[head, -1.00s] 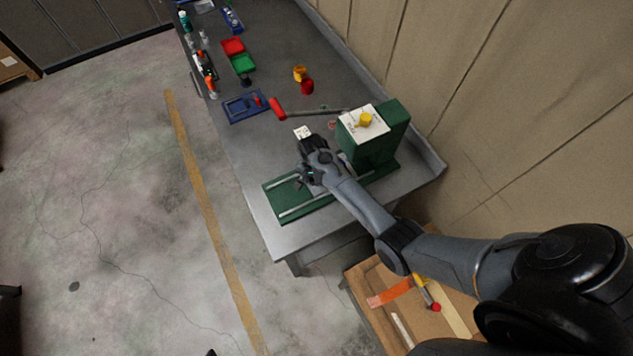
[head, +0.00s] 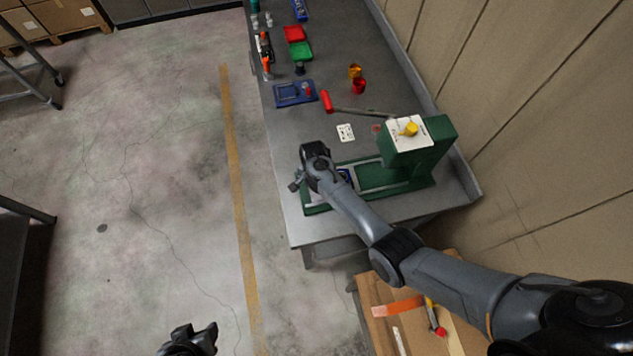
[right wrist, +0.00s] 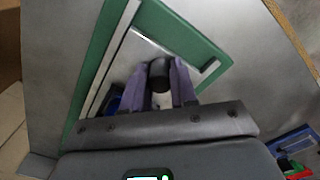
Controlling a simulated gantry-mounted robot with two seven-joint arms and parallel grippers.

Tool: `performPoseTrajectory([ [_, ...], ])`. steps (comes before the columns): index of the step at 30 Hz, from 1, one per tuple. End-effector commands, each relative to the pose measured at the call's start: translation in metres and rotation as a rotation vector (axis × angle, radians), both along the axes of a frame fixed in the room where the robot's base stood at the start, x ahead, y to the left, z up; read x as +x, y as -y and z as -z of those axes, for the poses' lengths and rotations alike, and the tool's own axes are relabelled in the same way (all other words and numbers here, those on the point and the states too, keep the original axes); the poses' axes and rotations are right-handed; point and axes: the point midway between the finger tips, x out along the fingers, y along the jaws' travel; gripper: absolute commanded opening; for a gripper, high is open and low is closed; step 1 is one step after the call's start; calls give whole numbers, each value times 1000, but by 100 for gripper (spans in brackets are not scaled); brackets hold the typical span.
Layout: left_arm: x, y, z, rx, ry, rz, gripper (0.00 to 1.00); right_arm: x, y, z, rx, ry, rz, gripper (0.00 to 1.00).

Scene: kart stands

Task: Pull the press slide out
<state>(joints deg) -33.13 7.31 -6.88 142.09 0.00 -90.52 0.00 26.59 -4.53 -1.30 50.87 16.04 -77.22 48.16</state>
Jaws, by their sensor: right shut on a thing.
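The green press (head: 443,140) stands near the right edge of the bench, its base with pale rails stretching left. My right gripper (head: 296,184) is at the base's left end, away from the press body. In the right wrist view, my right gripper (right wrist: 160,88) has its purple fingers shut on a dark round knob (right wrist: 159,70). A bright metal plate (right wrist: 138,52), seemingly the press slide, lies under the knob within the green base. A small blue part (head: 345,174) shows beside my right wrist. My left gripper (head: 190,340) is low in the head view, over the floor, apart from the bench; its jaw opening is unclear.
A red-handled tool (head: 327,101), a white card (head: 345,132), a blue tray (head: 294,94) and red and yellow cups stand farther back. A wooden surface (head: 390,330) with tools lies below my right arm.

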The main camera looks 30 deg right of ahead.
Motion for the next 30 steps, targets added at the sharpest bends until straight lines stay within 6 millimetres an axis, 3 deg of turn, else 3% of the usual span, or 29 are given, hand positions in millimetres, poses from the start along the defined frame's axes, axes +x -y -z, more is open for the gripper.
performPoseTrajectory([
  [2,0,0,1,0,-1,0,53,0,-3,1,2,2,-4,0],
  [3,0,0,1,0,-1,0,53,0,-3,1,2,2,-4,29],
  [8,-1,0,1,-1,-1,-1,53,0,-2,0,1,3,-4,53],
  [20,-1,3,-1,-13,-2,-9,53,1,-1,-6,1,3,-2,53],
  [30,-1,3,-7,-10,-3,-7,53,1,-1,-56,-1,5,-4,53],
])
